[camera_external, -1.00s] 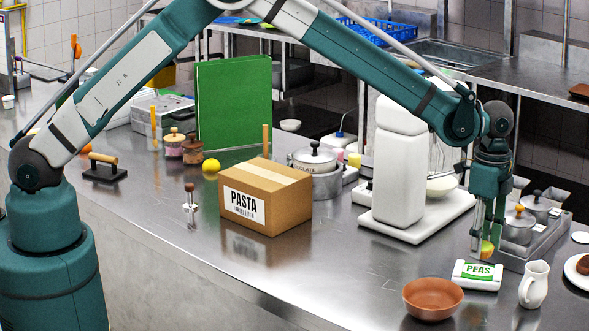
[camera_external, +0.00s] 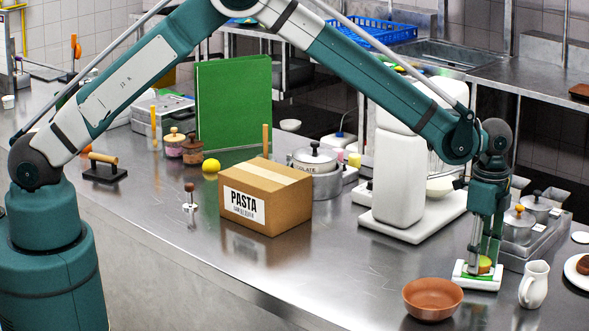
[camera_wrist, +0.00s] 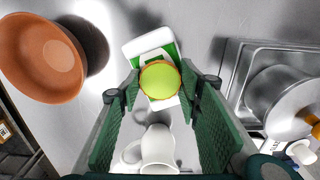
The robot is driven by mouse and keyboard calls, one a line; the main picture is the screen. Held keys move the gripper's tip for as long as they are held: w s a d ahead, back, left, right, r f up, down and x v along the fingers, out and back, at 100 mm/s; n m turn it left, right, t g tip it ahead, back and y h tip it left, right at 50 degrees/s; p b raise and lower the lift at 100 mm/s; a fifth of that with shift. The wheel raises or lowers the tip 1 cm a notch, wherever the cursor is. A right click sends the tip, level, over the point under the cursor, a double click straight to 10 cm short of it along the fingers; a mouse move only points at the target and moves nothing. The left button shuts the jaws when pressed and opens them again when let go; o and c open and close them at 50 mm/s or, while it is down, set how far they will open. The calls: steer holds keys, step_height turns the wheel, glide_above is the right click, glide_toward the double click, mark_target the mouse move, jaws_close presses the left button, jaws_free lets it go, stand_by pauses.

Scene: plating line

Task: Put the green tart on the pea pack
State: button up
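The green tart (camera_external: 484,264) has a green top and an orange-brown rim. It sits between the two fingertips of my gripper (camera_external: 483,263), which appear shut on its sides. The wrist view shows the tart (camera_wrist: 159,80) from above, with a fingertip against it on either side. The pea pack (camera_external: 462,279), white with green print, lies flat directly below the tart. In the wrist view the pack (camera_wrist: 136,48) shows beyond and beside it. The tart is at the pack's top face; I cannot tell whether it rests on it or hangs just above.
A brown bowl (camera_external: 433,299) stands left of the pack and a white jug (camera_external: 534,284) to its right. A plate (camera_external: 579,271) is farther right. A tray with metal pots (camera_external: 519,225) is behind. The pasta box (camera_external: 265,196) is far left, with clear counter between.

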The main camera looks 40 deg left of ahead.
steer(key=shift+f, duration=0.15)
steer(key=o, duration=0.7)
steer(key=shift+c, duration=0.2)
step_height(320, 180, up, 12)
steer(key=b, duration=0.1)
stand_by(0.4)
stand_by(0.5)
